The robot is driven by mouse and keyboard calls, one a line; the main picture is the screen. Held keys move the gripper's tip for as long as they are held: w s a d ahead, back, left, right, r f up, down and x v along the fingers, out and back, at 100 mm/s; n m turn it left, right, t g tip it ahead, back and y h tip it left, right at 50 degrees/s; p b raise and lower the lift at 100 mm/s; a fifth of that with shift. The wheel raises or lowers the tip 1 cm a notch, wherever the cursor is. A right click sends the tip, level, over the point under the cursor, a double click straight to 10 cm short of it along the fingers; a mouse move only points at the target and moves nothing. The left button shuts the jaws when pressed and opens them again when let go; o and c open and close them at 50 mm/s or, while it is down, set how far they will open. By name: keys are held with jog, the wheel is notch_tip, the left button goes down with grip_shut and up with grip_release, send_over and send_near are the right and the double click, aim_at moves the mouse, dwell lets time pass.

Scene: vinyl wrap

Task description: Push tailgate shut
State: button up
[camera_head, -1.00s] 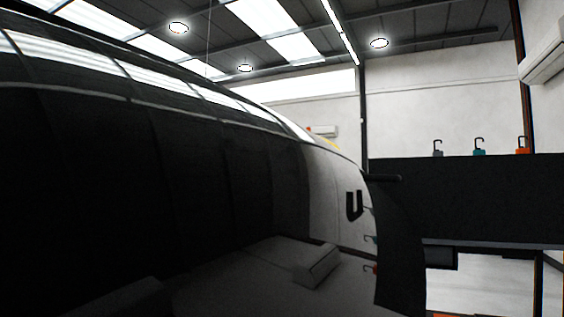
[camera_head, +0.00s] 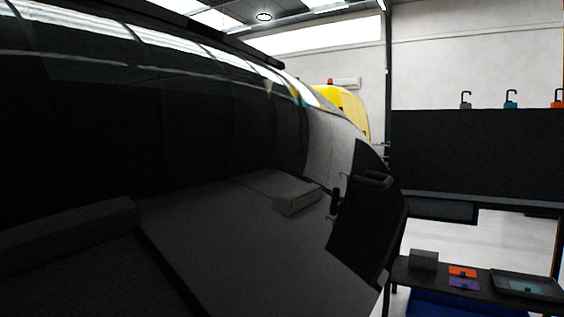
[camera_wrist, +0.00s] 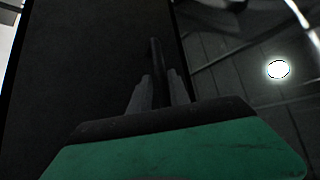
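A large, dark, glossy curved vehicle surface (camera_head: 150,150) fills the left and middle of the head view, with room reflections on it. I take it to be the tailgate, but I cannot tell its outline or how far open it stands. My gripper (camera_wrist: 156,65) shows only in the wrist view, as dark narrow fingers above a green band. The fingers are too dark to tell whether they are open. Behind them is a flat dark panel (camera_wrist: 80,60); to the right is a glossy dark surface (camera_wrist: 235,85) with a bright lamp reflection. Contact cannot be told.
A yellow vehicle (camera_head: 345,105) stands behind.

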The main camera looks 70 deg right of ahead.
jog(key=shift+o, duration=1.4)
jog(key=shift+a+r, duration=0.1)
jog(key=b+v, duration=0.3)
jog(key=v, duration=0.5)
